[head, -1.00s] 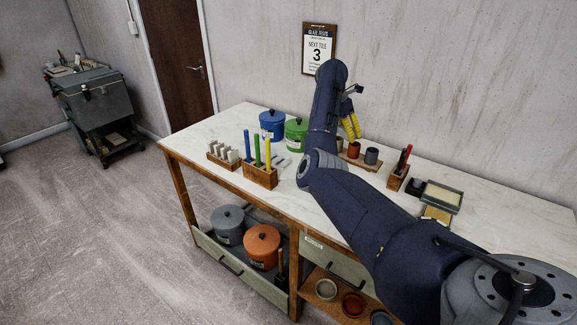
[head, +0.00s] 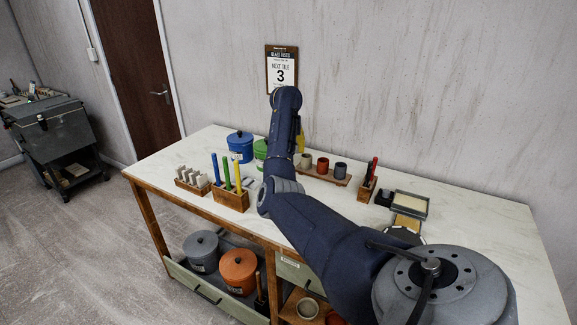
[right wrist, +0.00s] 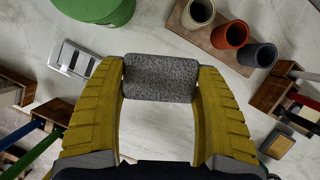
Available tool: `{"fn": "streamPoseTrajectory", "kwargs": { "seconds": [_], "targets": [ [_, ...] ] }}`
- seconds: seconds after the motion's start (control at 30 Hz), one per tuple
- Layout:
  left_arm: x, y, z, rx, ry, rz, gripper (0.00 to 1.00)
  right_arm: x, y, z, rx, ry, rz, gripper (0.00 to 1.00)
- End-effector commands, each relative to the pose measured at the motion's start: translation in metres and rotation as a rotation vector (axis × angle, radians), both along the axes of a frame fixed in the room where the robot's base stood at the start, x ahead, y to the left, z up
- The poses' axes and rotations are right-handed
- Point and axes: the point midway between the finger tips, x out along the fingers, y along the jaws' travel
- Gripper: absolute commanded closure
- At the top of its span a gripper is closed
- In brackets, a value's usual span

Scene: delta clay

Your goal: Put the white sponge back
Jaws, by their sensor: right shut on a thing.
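My right gripper (head: 299,146) hangs above the back of the bench, its yellow fingers partly hidden behind my forearm in the head view. In the right wrist view the gripper (right wrist: 161,68) is shut on a grey speckled block (right wrist: 160,85), which spans the gap between the fingertips above the bench top. The block looks grey rather than white; it cannot be made out in the head view. A shallow dark tray (head: 426,211) with a cream pad in it lies at the right of the bench. My left gripper is out of view.
Near the held block are a green pot (right wrist: 118,12), a metal slotted piece (right wrist: 72,60) and a wooden rack (right wrist: 180,25) with three cups. Tool holders stand at front left (head: 230,199) and right (head: 366,191). The far right bench top (head: 480,225) is clear.

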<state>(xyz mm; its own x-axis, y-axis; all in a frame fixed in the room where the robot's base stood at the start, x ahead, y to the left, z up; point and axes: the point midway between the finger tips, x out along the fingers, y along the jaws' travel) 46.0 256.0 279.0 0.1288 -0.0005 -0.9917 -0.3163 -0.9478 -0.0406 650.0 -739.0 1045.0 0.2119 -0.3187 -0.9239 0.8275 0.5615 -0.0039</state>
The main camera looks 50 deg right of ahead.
Motion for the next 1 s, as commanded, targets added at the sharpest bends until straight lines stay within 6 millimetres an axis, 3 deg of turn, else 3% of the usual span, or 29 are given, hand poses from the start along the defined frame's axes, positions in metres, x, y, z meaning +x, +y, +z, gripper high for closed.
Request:
{"fn": "streamPoseTrajectory", "kwargs": {
  "seconds": [0.1, 0.4, 0.83, 1.0],
  "targets": [
    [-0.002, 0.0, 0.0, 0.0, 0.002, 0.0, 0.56, -0.001, 0.0, -0.03, 0.0, 0.005, 0.001, 0.58],
    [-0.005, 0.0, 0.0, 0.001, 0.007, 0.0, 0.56, -0.001, 0.001, -0.09, 0.0, 0.003, 0.0, 0.58],
    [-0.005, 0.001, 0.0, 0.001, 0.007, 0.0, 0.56, 0.0, 0.001, -0.123, 0.001, 0.002, 0.0, 0.58],
    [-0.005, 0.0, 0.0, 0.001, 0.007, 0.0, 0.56, 0.0, 0.0, -0.145, 0.001, 0.002, 0.0, 0.58]
  ]
}}
